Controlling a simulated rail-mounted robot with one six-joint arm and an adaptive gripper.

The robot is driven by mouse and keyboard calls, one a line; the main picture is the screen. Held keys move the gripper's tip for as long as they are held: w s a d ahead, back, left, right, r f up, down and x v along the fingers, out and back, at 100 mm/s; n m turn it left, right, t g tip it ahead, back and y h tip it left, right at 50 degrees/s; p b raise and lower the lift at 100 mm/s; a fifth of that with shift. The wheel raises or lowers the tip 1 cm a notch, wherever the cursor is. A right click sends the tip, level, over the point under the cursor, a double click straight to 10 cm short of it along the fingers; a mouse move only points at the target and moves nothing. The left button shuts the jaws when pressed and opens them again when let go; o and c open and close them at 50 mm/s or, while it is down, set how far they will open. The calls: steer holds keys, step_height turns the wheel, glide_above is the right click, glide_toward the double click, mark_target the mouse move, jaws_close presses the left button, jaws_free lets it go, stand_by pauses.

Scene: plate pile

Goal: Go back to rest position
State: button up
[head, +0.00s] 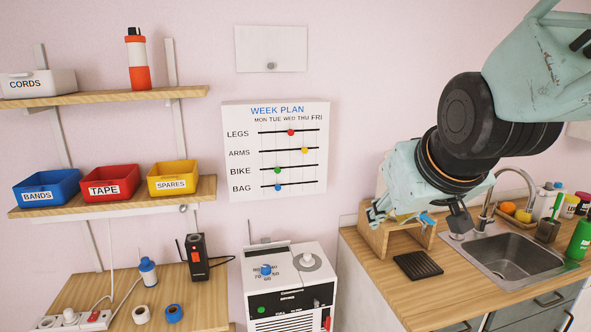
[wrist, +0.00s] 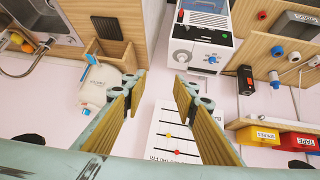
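My gripper (wrist: 160,78) is open in the wrist view, its two fingers with tan pads well apart and nothing between them. In the head view my gripper is at the right of the middle, in front of the wall and above the counter's left end. My arm reaches it from the upper right. Its fingertips are partly hidden in the head view, so I cannot place them exactly there. No plates show in either view.
The counter (head: 375,275) holds a wooden box (head: 372,238), a black ribbed mat (head: 418,265) and a sink (head: 515,257). A white machine (head: 290,262) stands left of it. Wall shelves (head: 120,97) with bins are far left. Beside the fingers is a cream container (wrist: 96,88).

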steer(key=s+d+f+m+g+b, duration=0.1)
steer(key=s+f+g, duration=0.1)
steer(key=s, duration=1.2)
steer(key=s+d+f+m+g+b, duration=0.1)
steer(key=s+f+g, duration=0.1)
steer(key=s, duration=1.3)
steer(key=shift+g, duration=0.3)
